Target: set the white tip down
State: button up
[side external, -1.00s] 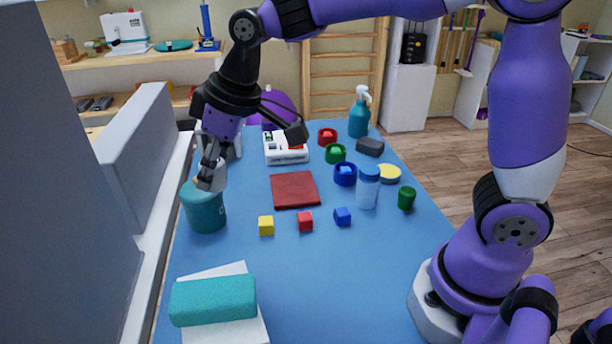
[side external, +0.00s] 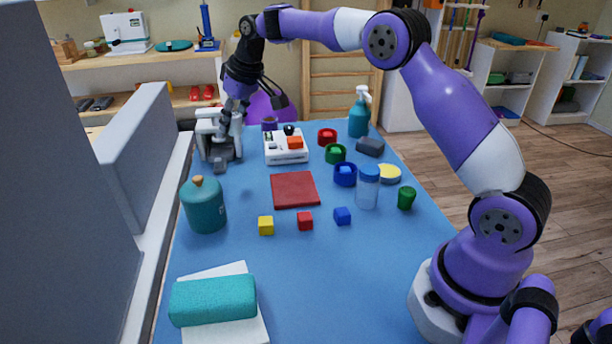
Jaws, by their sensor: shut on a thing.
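My gripper (side external: 230,128) is at the back left of the blue table, pointing down at a white and grey stand-like device (side external: 204,126). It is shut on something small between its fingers. I cannot make out the white tip clearly against the pale device and the grey fingers. I cannot tell whether what I hold touches the device. The teal bottle (side external: 204,206) stands upright in front of the device, apart from my gripper, with a small tan top showing.
A white box with buttons (side external: 286,151), a dark red pad (side external: 294,190) and small cubes (side external: 305,221) lie on the blue table (side external: 320,270). A clear blue bottle (side external: 367,187) and a teal spray bottle (side external: 359,116) stand to the right. The front middle is free.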

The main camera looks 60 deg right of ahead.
notch_tip(320, 180, down, 13)
jog(key=shift+r, duration=0.1)
dwell(0.3)
jog(key=o, duration=1)
jog(key=shift+c, duration=0.2)
